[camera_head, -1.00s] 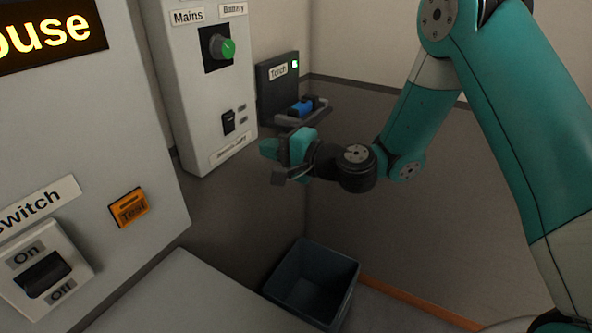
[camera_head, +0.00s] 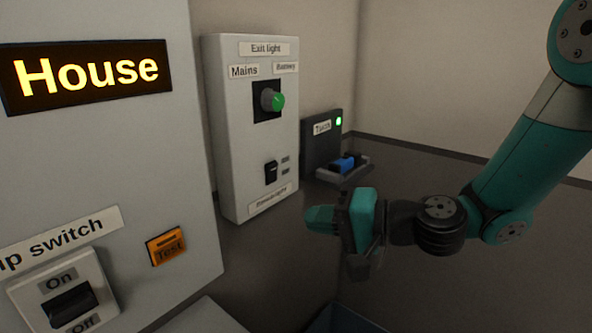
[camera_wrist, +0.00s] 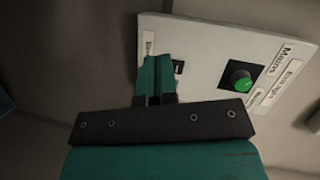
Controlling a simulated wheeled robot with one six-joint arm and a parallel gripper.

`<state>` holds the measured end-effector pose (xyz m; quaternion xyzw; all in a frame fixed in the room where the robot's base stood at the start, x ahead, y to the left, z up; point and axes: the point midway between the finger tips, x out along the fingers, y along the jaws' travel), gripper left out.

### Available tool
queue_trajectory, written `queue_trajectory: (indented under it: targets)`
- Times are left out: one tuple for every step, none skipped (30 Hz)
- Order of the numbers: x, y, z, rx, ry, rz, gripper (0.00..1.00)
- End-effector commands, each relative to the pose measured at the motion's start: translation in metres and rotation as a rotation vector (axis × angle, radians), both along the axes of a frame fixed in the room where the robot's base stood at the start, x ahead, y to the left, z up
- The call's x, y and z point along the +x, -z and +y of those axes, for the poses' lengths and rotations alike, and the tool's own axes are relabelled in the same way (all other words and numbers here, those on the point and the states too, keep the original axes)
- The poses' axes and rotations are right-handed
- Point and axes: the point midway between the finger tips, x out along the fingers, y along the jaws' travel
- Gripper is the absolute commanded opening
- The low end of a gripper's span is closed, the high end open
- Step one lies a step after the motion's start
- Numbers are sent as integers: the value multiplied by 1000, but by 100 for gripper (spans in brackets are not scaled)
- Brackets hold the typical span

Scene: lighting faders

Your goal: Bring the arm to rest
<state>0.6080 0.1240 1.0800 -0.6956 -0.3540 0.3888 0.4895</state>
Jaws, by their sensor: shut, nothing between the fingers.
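My gripper (camera_head: 322,217) is in the lower middle of the head view, at the end of my teal and black arm. Its fingers point left, in front of and apart from the Exit light panel (camera_head: 225,130). In the wrist view its teal fingers (camera_wrist: 155,78) are together with nothing between them. They overlap part of the white panel (camera_wrist: 208,50) in that picture and hide some of its lower switch. The green knob (camera_wrist: 241,82) shows clear of the fingers.
A grey cabinet with a lit House sign (camera_head: 92,76), an orange Test button (camera_head: 167,247) and an On/Off switch (camera_head: 62,303) stands at the left. A Torch holder (camera_head: 322,145) with a blue item (camera_head: 346,164) is behind my gripper. Open floor lies behind my arm.

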Motion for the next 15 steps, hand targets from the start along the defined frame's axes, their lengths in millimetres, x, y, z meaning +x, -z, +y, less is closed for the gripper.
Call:
queue_trajectory:
  targets:
    - [-25,-11,11,-96,-109,-50,0]
    - [-40,-13,15,-160,-172,-72,0]
    - [-59,-13,18,-249,-253,-97,0]
    - [-74,-13,17,-316,-309,-111,0]
    - [-87,-14,16,-382,-361,-125,0]
    - [-105,-13,11,-472,-426,-137,0]
    - [-117,-13,6,-538,-469,-145,0]
    - [-128,-12,0,-602,-507,-148,0]
    - [-143,-12,-10,-683,-551,-148,0]
    - [-152,-12,-17,-739,-579,-147,0]
    - [-161,-13,-25,-791,-602,-142,0]
    - [-171,-14,-35,-854,-627,-135,0]
    - [-178,-14,-43,-895,-643,-128,0]
    - [-185,-15,-49,-932,-656,-120,0]
    - [-191,-16,-57,-972,-668,-110,0]
